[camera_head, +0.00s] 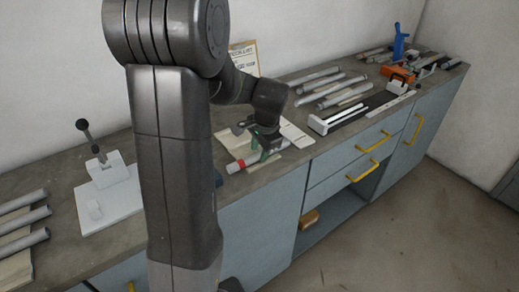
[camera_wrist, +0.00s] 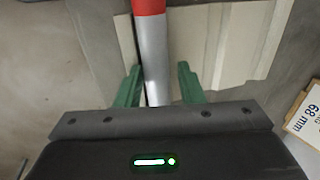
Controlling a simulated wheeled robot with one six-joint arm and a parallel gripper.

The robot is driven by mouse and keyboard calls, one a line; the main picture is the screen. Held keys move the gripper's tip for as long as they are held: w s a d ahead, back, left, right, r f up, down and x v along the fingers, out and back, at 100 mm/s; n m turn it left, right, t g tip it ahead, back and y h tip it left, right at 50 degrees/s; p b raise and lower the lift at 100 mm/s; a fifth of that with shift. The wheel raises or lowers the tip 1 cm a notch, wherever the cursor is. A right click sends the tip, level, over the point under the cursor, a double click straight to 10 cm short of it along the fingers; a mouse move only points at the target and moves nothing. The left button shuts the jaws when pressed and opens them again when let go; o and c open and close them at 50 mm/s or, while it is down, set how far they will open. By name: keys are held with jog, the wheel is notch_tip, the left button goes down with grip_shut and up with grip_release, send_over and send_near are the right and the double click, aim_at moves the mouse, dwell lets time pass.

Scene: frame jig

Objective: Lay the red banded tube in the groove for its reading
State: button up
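The red banded tube is grey metal with a red end (camera_head: 236,166). It lies near the bench's front edge, partly hidden by my gripper in the head view. In the wrist view the grey tube (camera_wrist: 153,60) runs up the picture between my green fingers, with its red band (camera_wrist: 148,5) at the top. My gripper (camera_wrist: 159,72) is open, with a visible gap on the tube's right side and a narrow one on its left. I cannot tell how far the fingers reach down beside it. A cream ridged board (camera_wrist: 230,45) lies under and right of the tube; its groove is unclear.
A card marked 68 mm (camera_wrist: 306,115) is at the wrist view's right. On the bench, a dark fixture with white bars (camera_head: 350,114) and several grey tubes (camera_head: 325,90) lie to the right. A white lever fixture (camera_head: 108,190) and more tubes (camera_head: 22,225) are at left.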

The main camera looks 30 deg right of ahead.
jog(key=shift+s+a+f, duration=0.15)
jog(key=shift+s+f, duration=0.25)
jog(key=shift+f, duration=0.05)
jog(key=v, duration=1.4)
jog(key=shift+w+r, duration=0.35)
jog(key=shift+f, duration=0.15)
jog(key=x, duration=1.3)
jog(key=shift+s+f, duration=0.15)
jog(key=shift+f, duration=0.2)
jog(key=shift+s, duration=0.1)
